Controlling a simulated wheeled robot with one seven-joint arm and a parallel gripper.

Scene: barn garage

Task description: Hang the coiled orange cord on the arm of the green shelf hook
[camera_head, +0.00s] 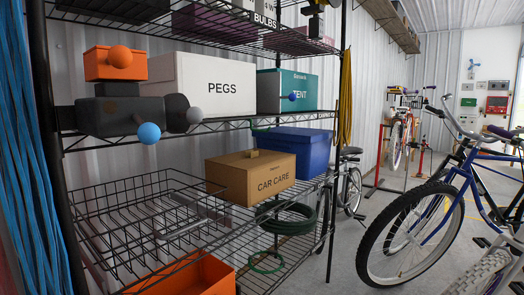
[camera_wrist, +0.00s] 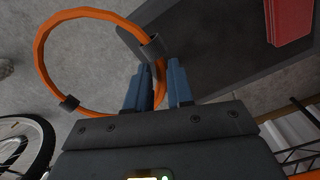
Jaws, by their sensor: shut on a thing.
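The coiled orange cord (camera_wrist: 43,55) is a ring with dark ties, seen in the wrist view. My gripper (camera_wrist: 159,66) has its two blue fingers closed on the near right side of the ring, and the loop extends to the left. The head view shows neither the cord nor my gripper. In the head view, a small green piece (camera_head: 260,127) under the front edge of the middle shelf, below the tent box, looks like the green shelf hook. Its arm is too small to make out. I do not see it in the wrist view.
The wire shelf holds the pegs box (camera_head: 186,84), tent box (camera_head: 301,94), car care box (camera_head: 238,186) and blue bin (camera_head: 310,145). A bicycle (camera_head: 412,235) stands at right. Floor (camera_head: 345,268) shows between shelf and bicycle.

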